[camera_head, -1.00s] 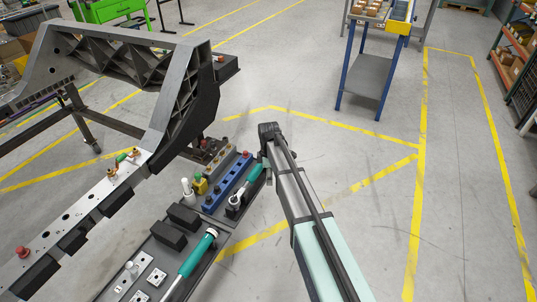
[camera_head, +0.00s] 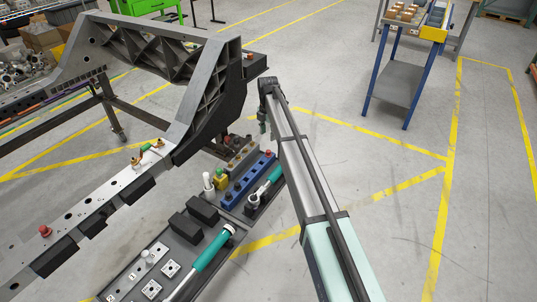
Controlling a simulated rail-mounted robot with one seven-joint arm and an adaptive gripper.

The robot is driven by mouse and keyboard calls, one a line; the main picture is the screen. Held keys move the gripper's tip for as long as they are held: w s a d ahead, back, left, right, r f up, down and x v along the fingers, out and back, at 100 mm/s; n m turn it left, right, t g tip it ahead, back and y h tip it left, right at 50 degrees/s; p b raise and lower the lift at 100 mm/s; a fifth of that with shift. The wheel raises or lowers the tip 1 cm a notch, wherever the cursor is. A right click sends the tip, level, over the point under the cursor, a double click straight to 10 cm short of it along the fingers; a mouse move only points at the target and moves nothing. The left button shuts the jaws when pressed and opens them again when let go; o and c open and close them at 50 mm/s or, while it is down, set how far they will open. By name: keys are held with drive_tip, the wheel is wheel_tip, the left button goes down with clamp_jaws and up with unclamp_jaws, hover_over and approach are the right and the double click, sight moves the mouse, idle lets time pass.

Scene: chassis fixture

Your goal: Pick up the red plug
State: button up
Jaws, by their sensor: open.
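A red plug (camera_head: 45,231) stands on the pale metal rail of the chassis at the lower left. A second small red piece (camera_head: 268,153) shows at the far right end of the blue holder (camera_head: 248,179) in the tray. My gripper (camera_head: 262,128) hangs small and dark below the end of my arm, above the far end of the tray area and far to the right of the plug on the rail. The fingers are mostly hidden by distance and dark colour. Nothing is seen held in it.
The big grey chassis frame (camera_head: 185,100) rises at the left and back. The dark tray holds black blocks (camera_head: 186,228), a teal-handled tool (camera_head: 213,248) and a ratchet (camera_head: 267,186). Brass fittings (camera_head: 136,162) sit on the rail. Open floor lies to the right.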

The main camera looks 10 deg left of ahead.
sight(268, 151)
drive_tip(key=f+p, duration=0.1)
drive_tip(key=f, duration=0.9)
drive_tip(key=shift+w+f, duration=0.2)
drive_tip(key=c, duration=0.8)
